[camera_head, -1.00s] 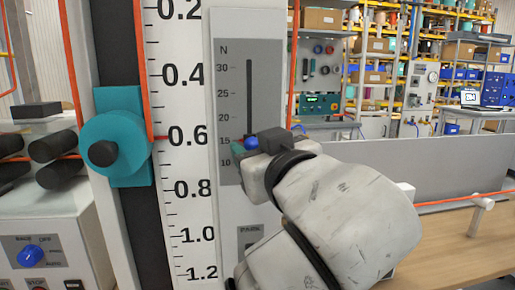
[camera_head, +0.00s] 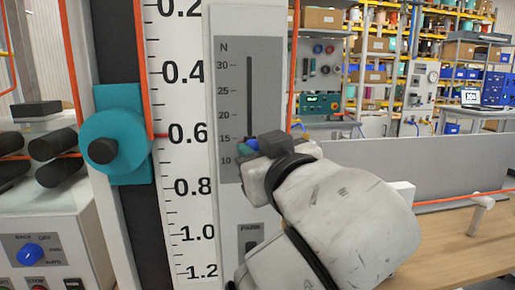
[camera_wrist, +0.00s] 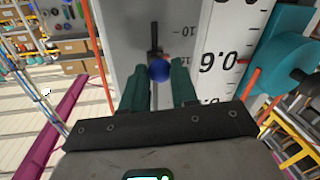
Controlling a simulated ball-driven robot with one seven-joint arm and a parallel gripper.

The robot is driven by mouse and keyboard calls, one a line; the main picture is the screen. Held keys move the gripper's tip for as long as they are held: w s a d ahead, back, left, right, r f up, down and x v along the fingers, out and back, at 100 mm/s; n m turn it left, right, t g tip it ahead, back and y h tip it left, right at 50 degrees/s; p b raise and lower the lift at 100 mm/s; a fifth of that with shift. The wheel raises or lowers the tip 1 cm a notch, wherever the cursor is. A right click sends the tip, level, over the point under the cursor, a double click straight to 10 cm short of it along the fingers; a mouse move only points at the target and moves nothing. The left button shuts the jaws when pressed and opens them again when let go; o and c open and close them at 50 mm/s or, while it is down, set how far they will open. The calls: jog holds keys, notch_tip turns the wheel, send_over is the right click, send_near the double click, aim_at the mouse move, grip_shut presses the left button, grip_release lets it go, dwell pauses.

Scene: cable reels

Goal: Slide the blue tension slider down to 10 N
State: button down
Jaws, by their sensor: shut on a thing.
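The blue slider knob (camera_head: 251,145) is at the lower part of a dark vertical slot (camera_head: 249,90) on a grey panel marked N. In the head view it appears between the 15 and 10 marks, partly hidden by my gripper (camera_head: 246,147). In the wrist view the blue knob (camera_wrist: 159,70) is between the two green fingers of my gripper (camera_wrist: 159,77), which is shut on it. The 10 mark (camera_wrist: 186,30) shows beside the slot there. The exact reading is hard to tell, as the knob stands out from the panel.
A white ruler scale (camera_head: 186,160) and a teal pulley (camera_head: 113,146) stand left of the panel. A PARK marking (camera_head: 250,227) is below the slider. Orange cable runs vertically on both sides. A grey barrier (camera_head: 440,165) and a wooden bench (camera_head: 450,240) lie to the right.

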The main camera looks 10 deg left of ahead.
notch_tip(320, 180, down, 4)
jog(key=shift+r+b, duration=0.1)
jog(key=shift+b, duration=0.65)
jog(key=c, duration=0.9)
grip_release()
jog(key=shift+o, duration=0.2)
jog(key=v, duration=1)
jog(key=shift+s+d, duration=0.2)
jog(key=shift+s, duration=0.15)
